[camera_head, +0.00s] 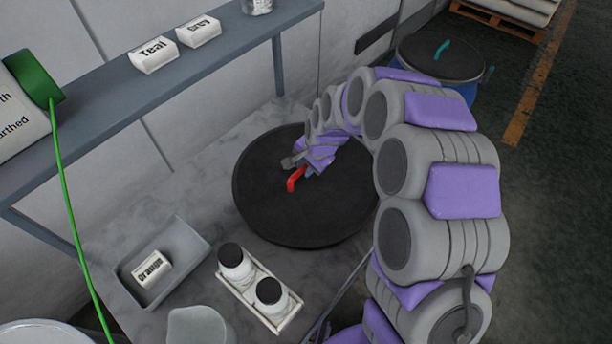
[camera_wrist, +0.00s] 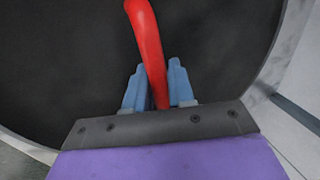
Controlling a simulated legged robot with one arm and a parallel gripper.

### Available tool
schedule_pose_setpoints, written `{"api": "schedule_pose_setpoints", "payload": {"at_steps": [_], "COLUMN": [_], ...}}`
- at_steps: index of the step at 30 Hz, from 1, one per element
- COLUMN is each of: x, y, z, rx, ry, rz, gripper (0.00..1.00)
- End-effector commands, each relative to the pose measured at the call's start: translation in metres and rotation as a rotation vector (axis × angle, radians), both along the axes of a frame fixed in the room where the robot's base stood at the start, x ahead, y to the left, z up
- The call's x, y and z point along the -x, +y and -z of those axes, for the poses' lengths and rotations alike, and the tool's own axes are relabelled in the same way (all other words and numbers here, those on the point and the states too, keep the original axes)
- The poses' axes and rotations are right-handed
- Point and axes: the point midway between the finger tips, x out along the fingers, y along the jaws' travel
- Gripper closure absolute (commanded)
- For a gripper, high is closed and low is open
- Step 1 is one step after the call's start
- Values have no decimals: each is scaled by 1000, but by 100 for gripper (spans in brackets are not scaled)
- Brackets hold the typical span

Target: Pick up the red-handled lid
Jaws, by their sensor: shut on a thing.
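The lid (camera_head: 300,222) is a large round black disc with a red handle (camera_head: 294,179) in the middle. In the head view it lies over the grey stone-like counter; whether it touches the counter I cannot tell. My gripper (camera_head: 309,172) reaches the handle from the upper right. In the wrist view the red handle (camera_wrist: 146,45) runs down between the blue fingers of my gripper (camera_wrist: 158,85), which are shut on it. The dark lid (camera_wrist: 65,70) fills most of that view. The lid's right edge is partly hidden by my arm.
A grey tray (camera_head: 190,236) holds a box labelled Orange (camera_head: 151,270). A white caddy (camera_head: 285,322) holds two black-capped bottles. A shelf (camera_head: 120,105) with Teal (camera_head: 153,55) and Grey (camera_head: 198,32) boxes runs behind. A green-handled lid (camera_head: 440,60) tops a blue drum at the upper right.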

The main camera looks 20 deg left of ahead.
Motion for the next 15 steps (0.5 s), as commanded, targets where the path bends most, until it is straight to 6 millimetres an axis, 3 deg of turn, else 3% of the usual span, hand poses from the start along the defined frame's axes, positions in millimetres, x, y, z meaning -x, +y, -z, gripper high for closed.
{"api": "schedule_pose_setpoints", "payload": {"at_steps": [8,15], "x": [0,-1], "y": [0,0], "z": [-3,-29], "rx": [-1,-2], "ry": [-1,-5], "rz": [1,1], "gripper": [100,100]}}
